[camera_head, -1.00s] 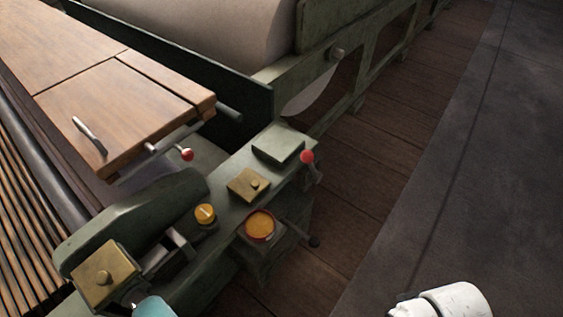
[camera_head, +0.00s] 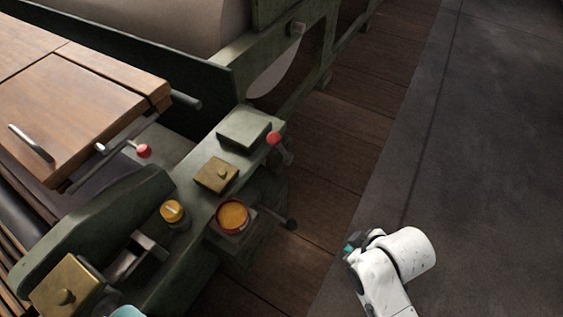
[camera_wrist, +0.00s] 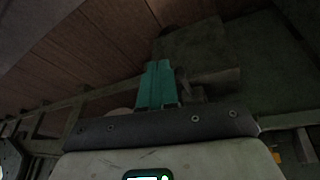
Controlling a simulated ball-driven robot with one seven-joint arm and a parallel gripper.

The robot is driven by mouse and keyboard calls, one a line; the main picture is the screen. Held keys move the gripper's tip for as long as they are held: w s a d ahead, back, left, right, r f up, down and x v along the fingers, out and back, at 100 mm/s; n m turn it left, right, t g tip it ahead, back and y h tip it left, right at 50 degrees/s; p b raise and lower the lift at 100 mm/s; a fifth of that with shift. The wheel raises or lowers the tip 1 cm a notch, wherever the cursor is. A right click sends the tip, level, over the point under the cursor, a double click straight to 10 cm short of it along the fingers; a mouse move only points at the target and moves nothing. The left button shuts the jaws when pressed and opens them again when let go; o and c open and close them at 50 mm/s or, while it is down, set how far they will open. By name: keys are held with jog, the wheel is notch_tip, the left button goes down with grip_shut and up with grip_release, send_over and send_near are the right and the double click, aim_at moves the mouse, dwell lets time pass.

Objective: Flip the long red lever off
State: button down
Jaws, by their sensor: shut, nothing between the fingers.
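Two levers with red knobs show in the head view. One red-knobbed lever (camera_head: 274,139) stands at the right edge of the green machine body. The other red knob (camera_head: 144,151) sits on a metal rod beside the wooden top. I cannot tell which is the long one. My gripper (camera_head: 351,242) is at the lower right, over the floor, apart from the machine and both levers. In the wrist view its teal fingers (camera_wrist: 157,86) are shut together with nothing between them. No red knob is clear in the wrist view.
The green machine (camera_head: 185,205) carries a brass plate (camera_head: 217,175), a yellow knob (camera_head: 172,211) and an orange dial (camera_head: 233,215). A dark-knobbed handle (camera_head: 290,224) juts out to the right. A wooden top (camera_head: 75,115) lies at left. The grey floor (camera_head: 480,150) at right is clear.

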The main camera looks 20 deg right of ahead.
jog(key=w+a+f+n+t+b, duration=0.1)
jog(key=w+a+n+t+b, duration=0.1)
jog(key=w+n+t, duration=0.2)
jog(key=w+a+f+n+t+y+b, duration=0.1)
jog(key=w+a+f+n+t+b, duration=0.1)
jog(key=w+n, duration=0.4)
jog(key=w+a+f+n+t+y+b, duration=0.1)
jog(key=w+a+f+n+t+b, duration=0.1)
jog(key=w, duration=0.6)
jog(key=shift+a+n+t+b, duration=0.15)
jog(key=shift+n+t+b, duration=0.25)
jog(key=shift+n+t, duration=0.45)
jog(key=shift+a+n+t+b, duration=0.15)
jog(key=shift+n+t+b, duration=0.3)
jog(key=shift+t, duration=0.6)
jog(key=n+t, duration=0.2)
jog(key=b, duration=0.1)
jog(key=shift+w+a+r+n+t, duration=0.15)
jog(key=shift+w+r+n+t, duration=0.15)
jog(key=shift+w+n+t, duration=0.1)
jog(key=shift+s+r+n+t+b, duration=0.1)
jog(key=shift+r+n+t+b, duration=0.4)
jog(key=shift+n+t, duration=0.45)
